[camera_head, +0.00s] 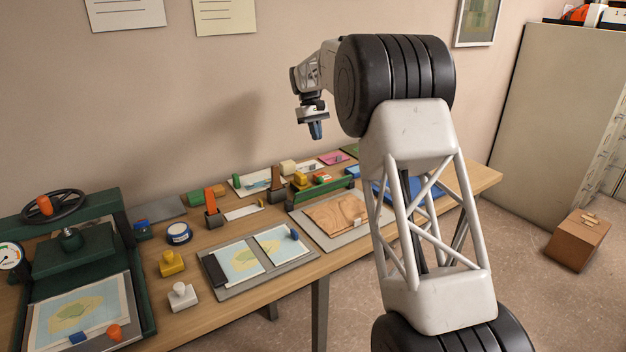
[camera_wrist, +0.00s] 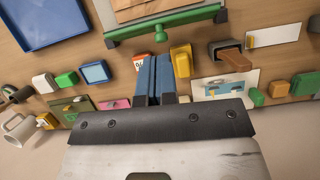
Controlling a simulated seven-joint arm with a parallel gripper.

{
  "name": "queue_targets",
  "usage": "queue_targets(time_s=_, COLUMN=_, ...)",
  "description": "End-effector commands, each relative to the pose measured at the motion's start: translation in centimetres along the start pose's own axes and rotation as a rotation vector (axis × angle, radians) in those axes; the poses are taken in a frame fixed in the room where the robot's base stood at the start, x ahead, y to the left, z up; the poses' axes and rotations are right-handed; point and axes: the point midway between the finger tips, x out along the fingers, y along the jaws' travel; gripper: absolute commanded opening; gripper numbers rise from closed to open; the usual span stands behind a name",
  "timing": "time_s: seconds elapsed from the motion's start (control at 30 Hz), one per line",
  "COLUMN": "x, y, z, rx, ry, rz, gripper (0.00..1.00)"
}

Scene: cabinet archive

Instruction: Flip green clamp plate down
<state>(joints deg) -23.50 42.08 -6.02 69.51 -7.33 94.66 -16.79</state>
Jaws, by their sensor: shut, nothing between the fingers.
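The green clamp plate (camera_head: 325,191) is a long narrow bar along the back edge of a grey board (camera_head: 308,226). It seems to stand raised there, but its exact angle is hard to tell. A brown sheet (camera_head: 336,214) lies on the board in front of it. In the wrist view the green plate (camera_wrist: 166,23) crosses the top, with a small green knob (camera_wrist: 160,34) on it. My gripper (camera_head: 316,134) is shut and empty, with blue fingers pointing down, high above the back of the table. In the wrist view its fingertips (camera_wrist: 155,62) show below the knob, apart from it.
A yellow block (camera_wrist: 181,60) and a brown-handled stamp (camera_wrist: 232,56) are beside my fingers in the wrist view. A blue tray (camera_head: 408,190) is right of the board. A dark green press (camera_head: 75,250) stands at left. Several small items crowd the table's back.

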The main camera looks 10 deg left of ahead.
Motion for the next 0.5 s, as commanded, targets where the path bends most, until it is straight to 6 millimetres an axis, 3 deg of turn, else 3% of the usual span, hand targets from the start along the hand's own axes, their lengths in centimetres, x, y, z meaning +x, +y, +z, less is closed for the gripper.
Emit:
queue_targets(time_s=0.2, x=1.1, y=-1.2, z=-3.9, rx=-0.032, ry=-0.028, rz=0.004, gripper=0.00)
queue_targets(time_s=0.5, x=2.3, y=-2.5, z=-7.2, rx=-0.063, ry=-0.054, rz=0.009, gripper=0.00)
